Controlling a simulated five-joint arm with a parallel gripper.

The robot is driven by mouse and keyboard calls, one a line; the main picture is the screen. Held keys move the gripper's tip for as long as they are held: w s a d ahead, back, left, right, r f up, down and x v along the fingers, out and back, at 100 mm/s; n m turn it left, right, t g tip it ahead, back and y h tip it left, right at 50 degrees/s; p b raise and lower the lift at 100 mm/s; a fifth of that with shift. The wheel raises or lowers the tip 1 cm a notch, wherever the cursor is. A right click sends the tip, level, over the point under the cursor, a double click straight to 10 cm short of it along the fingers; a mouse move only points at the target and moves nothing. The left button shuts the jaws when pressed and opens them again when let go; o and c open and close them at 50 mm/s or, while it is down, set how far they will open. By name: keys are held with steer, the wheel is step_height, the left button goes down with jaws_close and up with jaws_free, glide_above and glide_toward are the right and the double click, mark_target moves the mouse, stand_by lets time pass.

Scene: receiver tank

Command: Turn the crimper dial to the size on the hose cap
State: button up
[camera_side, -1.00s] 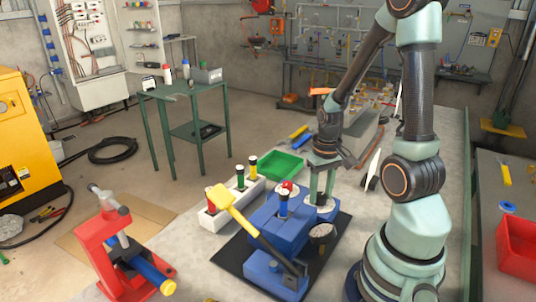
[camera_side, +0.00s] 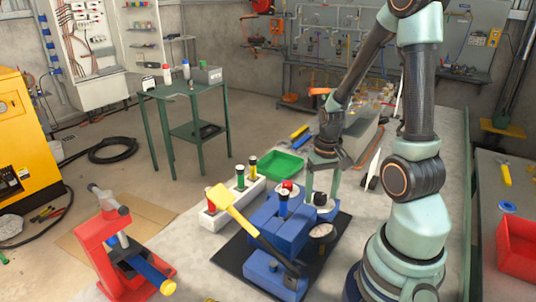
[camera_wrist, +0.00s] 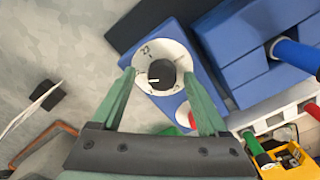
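The crimper (camera_side: 285,230) is a blue block machine on a black mat, with a yellow-ended lever. Its dial (camera_wrist: 144,53) has a white face and a black knob (camera_wrist: 162,74); it also shows in the side view (camera_side: 319,211). A numeral that looks like 23 is at the face's upper left; other marks are too small to read. A short white line lies on the knob's left side. My gripper (camera_wrist: 165,78) is open, its green fingers on either side of the dial, apart from the knob. A blue hose (camera_wrist: 298,54) stands in the crimper; I cannot read any size on its cap.
A white rack (camera_side: 222,214) holds red, green and yellow-topped pieces beside the crimper. A green tray (camera_side: 280,165) lies behind it. A red press (camera_side: 103,250) stands at the front left. The bench left of the dial in the wrist view is mostly clear.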

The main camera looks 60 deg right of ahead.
mark_target(320, 195)
steer(key=shift+r, duration=0.15)
step_height(320, 195, up, 12)
stand_by(0.7)
steer(key=shift+a, duration=0.1)
steer(key=w+a+r+n+t, duration=0.2)
steer(key=a+r+n, duration=0.1)
steer(key=a, duration=0.5)
steer(key=w+a+r+n+t, duration=0.3)
steer(key=a+r+n, duration=0.1)
steer(key=a, duration=0.4)
steer(key=shift+w+a+n+t, duration=0.3)
steer(key=shift+n, duration=0.4)
steer(key=shift+d, duration=0.1)
steer(key=shift+c, duration=0.6)
